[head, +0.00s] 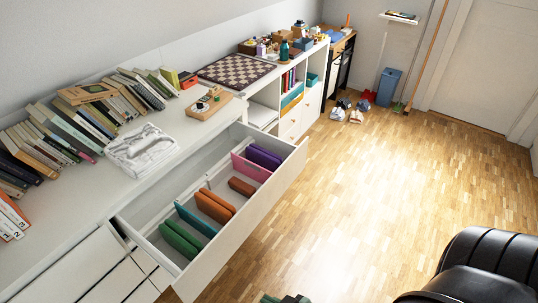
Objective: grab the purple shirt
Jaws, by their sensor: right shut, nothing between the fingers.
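The purple cloth shows as two or so folds side by side. Only the tip of my right gripper (286,299) shows, at the bottom edge of the head view. It is shut and empty, low in the picture and well apart from the drawer and the shirt. My left gripper is not in view.
Books, a grey cloth (142,150) and a chessboard (236,70) lie on the cabinet top.

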